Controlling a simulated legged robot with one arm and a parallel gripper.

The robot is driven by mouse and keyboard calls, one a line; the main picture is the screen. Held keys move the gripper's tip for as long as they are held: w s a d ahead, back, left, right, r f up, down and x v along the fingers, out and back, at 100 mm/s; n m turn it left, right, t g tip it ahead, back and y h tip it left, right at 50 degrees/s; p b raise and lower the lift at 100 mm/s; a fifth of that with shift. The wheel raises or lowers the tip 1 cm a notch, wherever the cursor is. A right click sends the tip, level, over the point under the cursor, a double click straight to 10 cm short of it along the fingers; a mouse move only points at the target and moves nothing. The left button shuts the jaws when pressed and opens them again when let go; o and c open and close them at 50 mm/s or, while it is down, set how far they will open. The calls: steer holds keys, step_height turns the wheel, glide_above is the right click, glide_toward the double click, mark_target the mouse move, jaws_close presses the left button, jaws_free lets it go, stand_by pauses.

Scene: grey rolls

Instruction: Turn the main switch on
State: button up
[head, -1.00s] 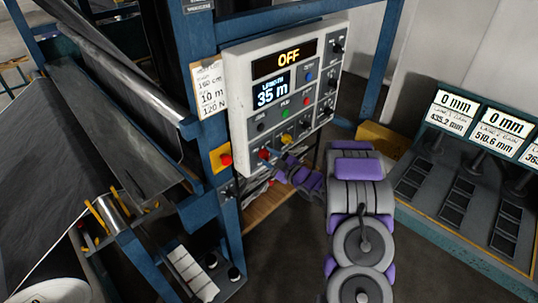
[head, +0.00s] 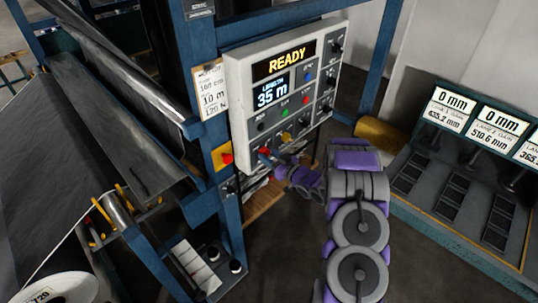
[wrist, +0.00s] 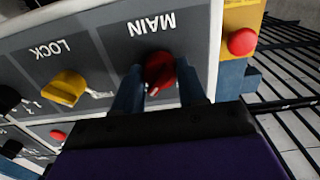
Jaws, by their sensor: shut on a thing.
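The control panel (head: 240,105) is a white-framed box on a blue post, and its top display (head: 286,59) reads READY. The main switch (wrist: 159,72) is a red knob under the label MAIN, which appears upside down in the wrist view. My gripper (wrist: 160,88) is at the panel's lower left corner, with one finger on each side of the red knob, shut on it. In the head view my gripper (head: 273,158) partly hides the knob.
A yellow LOCK knob (wrist: 63,88) sits beside the main switch. A red button on a yellow plate (head: 222,156) is on the post just left of the panel. A bench with lane displays (head: 447,110) stands at the right. Dark floor (head: 300,245) is clear below my arm.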

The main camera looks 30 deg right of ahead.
steer(key=shift+f, duration=0.15)
steer(key=o, duration=1.1)
steer(key=shift+d, duration=0.1)
steer(key=shift+c, duration=0.2)
steer(key=b+v, duration=0.2)
steer(key=v, duration=1.5)
steer(key=shift+s+d, duration=0.1)
steer(key=shift+d, duration=0.05)
